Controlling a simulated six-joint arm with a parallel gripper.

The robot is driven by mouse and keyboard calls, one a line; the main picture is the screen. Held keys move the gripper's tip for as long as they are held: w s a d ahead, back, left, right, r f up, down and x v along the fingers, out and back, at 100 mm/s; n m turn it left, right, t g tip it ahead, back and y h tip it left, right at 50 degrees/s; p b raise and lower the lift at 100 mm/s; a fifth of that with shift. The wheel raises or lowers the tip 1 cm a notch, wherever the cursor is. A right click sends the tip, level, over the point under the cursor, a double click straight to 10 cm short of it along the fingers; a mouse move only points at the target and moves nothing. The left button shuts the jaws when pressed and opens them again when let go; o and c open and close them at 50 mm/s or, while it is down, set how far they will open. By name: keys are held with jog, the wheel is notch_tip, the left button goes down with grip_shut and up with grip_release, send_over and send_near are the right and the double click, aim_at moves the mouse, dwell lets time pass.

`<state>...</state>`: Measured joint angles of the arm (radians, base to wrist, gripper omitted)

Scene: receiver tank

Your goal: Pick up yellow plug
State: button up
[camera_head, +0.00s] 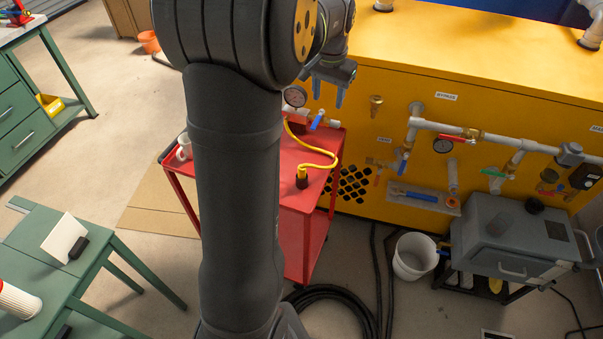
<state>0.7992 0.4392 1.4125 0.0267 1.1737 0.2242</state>
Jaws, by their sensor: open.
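The yellow plug (302,179) sits on top of the red cart (290,192), near its front right. It has a dark end and a yellow collar, and a yellow cord (325,152) curves up from it toward the back of the cart. My gripper (328,92) is open and empty, with its two blue-tipped fingers pointing down. In the picture it is above and slightly right of the plug, in front of the yellow tank (480,60) and clear of the plug. My arm hides the left middle of the cart top.
A white mug (184,146) stands on the cart's left side. A pressure gauge (295,96) and a blue-handled valve (317,121) are close to my gripper. Pipes (480,133) line the tank front. A white bucket (414,256) and black hose (335,293) are on the floor.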

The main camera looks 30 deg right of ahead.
jog(key=s+a+f+m+g, duration=0.1)
jog(key=s+a+f, duration=0.1)
jog(key=a+f, duration=0.35)
send_over(302, 167)
jog(key=d, duration=0.1)
jog(key=shift+y, duration=0.4)
notch_tip(302, 167, down, 10)
jog(key=shift+r, duration=0.1)
jog(key=shift+f, duration=0.55)
jog(key=f, duration=0.2)
jog(key=a+f, duration=0.1)
jog(key=f, duration=0.1)
jog(key=shift+f, duration=0.6)
grip_shut()
jog(key=shift+r, duration=0.1)
